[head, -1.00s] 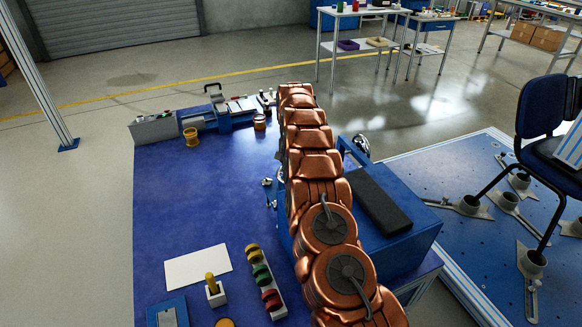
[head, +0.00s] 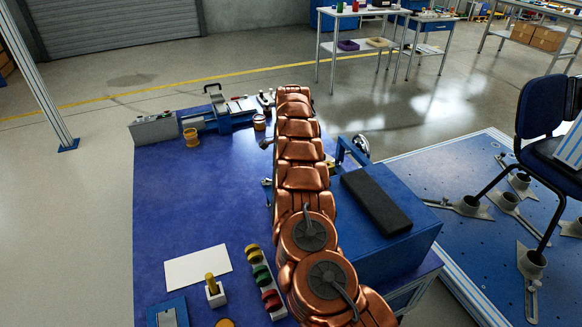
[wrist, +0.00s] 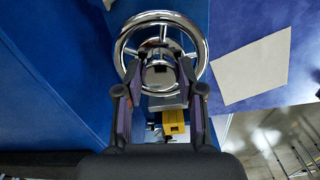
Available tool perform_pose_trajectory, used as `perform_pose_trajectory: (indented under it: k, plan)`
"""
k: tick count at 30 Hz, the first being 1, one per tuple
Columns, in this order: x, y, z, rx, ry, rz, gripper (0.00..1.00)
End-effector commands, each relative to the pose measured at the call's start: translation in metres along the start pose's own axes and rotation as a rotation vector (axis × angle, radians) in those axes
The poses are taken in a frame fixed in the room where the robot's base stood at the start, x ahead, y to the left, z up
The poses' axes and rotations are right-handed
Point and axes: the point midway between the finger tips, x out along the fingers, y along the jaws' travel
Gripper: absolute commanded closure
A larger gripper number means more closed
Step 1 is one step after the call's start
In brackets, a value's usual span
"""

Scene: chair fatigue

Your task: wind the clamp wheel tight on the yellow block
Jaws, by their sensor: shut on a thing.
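The chrome clamp wheel (wrist: 160,17) fills the upper middle of the wrist view, a round rim with spokes. My gripper (wrist: 160,68) reaches into it from below, one finger on each side of the hub, and is shut on the wheel. The yellow block (wrist: 174,122) shows just below the wheel, between my fingers, partly covered by a grey metal part. Its contact with the clamp is hidden.
A blue box (head: 354,240) with a dark pad (head: 376,201) stands right of my arm. On the blue table (head: 200,210) lie a white sheet (head: 198,267), a yellow peg in a white holder (head: 212,290) and a rack of coloured pieces (head: 264,282). The table's middle left is clear.

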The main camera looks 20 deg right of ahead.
Motion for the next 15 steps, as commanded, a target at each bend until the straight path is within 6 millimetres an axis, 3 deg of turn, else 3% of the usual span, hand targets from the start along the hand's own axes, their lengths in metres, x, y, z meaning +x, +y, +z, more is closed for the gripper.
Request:
perform_pose_trajectory:
  k: [15]
  plan:
    - [-0.0006,-0.0005,0.0025,0.486,-0.001,0.000,0.97]
